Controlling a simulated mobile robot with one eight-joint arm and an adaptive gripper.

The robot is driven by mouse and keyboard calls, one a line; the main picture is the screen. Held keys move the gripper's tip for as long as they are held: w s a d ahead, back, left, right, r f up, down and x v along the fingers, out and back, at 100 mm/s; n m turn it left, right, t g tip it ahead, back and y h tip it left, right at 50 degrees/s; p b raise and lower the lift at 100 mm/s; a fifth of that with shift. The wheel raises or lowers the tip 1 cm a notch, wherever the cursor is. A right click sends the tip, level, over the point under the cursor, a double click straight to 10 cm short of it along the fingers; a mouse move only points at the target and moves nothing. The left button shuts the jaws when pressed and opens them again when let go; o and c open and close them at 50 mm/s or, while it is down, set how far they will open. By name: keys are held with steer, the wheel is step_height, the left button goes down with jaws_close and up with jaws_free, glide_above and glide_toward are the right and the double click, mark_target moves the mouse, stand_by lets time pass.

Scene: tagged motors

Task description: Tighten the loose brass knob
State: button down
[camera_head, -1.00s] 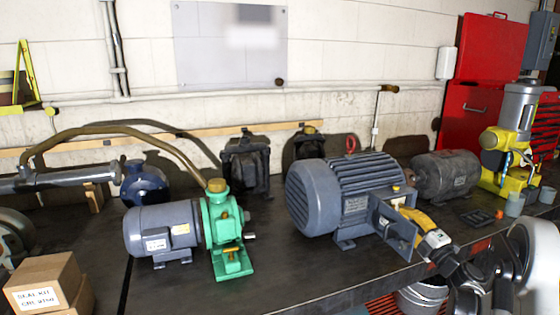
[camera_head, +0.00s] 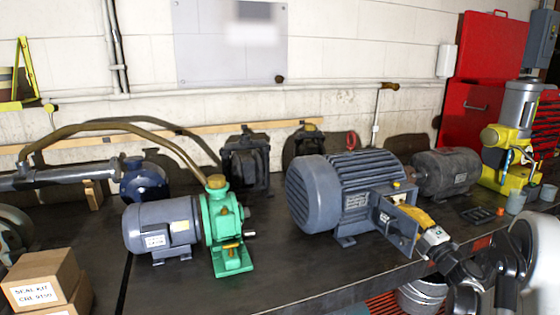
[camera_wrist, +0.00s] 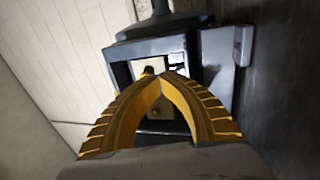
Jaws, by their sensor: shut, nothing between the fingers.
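A small brass knob (camera_head: 397,184) shows at the top of the grey bracket box on the right end of the big grey motor (camera_head: 330,190). My gripper (camera_head: 408,210) has yellow fingers and is at the open right side of this box. In the wrist view my gripper (camera_wrist: 157,76) is shut, its fingertips meeting with nothing held. It points into the dark square frame of the box (camera_wrist: 205,50). A small brass piece (camera_wrist: 157,112) shows beyond the fingers, apart from them; I cannot tell if it is the same knob.
A green pump (camera_head: 220,225) with brass fittings stands left on the dark bench (camera_head: 290,265). A dark motor (camera_head: 445,172) and a yellow machine (camera_head: 505,155) stand to the right. Cardboard boxes (camera_head: 45,285) sit at the front left. Bare bench lies between pump and motor.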

steer(key=shift+s+a+f, duration=0.1)
steer(key=shift+f, duration=0.2)
steer(key=s, duration=0.1)
steer(key=s+d, duration=0.1)
steer(key=s, duration=0.1)
steer(key=s+d, duration=0.1)
steer(key=s, duration=0.1)
steer(key=shift+s, duration=0.25)
steer(key=shift+s+r, duration=0.1)
